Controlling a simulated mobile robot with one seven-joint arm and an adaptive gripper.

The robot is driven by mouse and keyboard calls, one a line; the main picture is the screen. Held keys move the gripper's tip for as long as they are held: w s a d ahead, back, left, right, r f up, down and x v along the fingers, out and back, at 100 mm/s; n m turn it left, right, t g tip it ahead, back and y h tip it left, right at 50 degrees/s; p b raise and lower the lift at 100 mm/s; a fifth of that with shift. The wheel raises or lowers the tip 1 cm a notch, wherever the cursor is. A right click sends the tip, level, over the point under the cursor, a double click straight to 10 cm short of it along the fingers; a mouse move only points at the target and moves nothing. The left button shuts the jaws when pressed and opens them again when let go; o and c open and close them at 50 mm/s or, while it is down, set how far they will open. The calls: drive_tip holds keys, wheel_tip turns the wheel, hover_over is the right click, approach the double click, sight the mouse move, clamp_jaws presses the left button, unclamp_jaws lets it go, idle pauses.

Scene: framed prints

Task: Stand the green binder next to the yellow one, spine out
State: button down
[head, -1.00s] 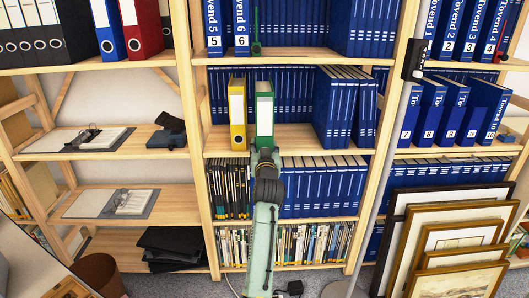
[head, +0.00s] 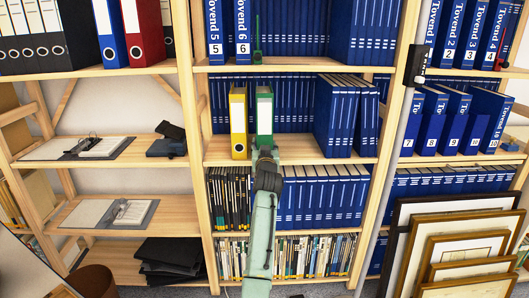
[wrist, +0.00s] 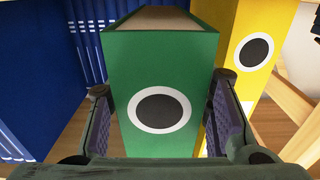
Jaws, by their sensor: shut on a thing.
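The green binder (head: 264,112) stands upright on the middle shelf, just right of the yellow binder (head: 238,124), with a narrow gap between them in the head view. My gripper (head: 265,152) is at its lower front, shut on it. In the wrist view the green binder (wrist: 160,90) is between the two fingers, its face with a white-ringed dark hole turned toward me. The yellow binder (wrist: 250,55) shows behind the right finger there. The lower end of the green binder is hidden by my gripper.
Blue volumes (head: 340,118) stand to the right on the same shelf, with bare shelf (head: 296,150) between. A row of blue books lines the back. A wooden upright (head: 196,120) is left of the yellow binder. Framed prints (head: 455,250) lean at lower right.

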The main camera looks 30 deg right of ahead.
drive_tip(key=shift+b+x, duration=1.9)
drive_tip(key=shift+x, duration=1.3)
drive_tip(key=shift+f+b, duration=0.35)
drive_tip(key=shift+f, duration=0.2)
drive_tip(key=c, duration=1)
unclamp_jaws()
drive_tip(key=shift+s, duration=0.1)
drive_tip(key=shift+c, duration=0.2)
drive_tip(key=o, duration=0.3)
drive_tip(key=shift+f, duration=0.4)
drive_tip(key=v, duration=1.2)
drive_tip(key=shift+a+r, duration=0.1)
drive_tip(key=shift+r, duration=0.05)
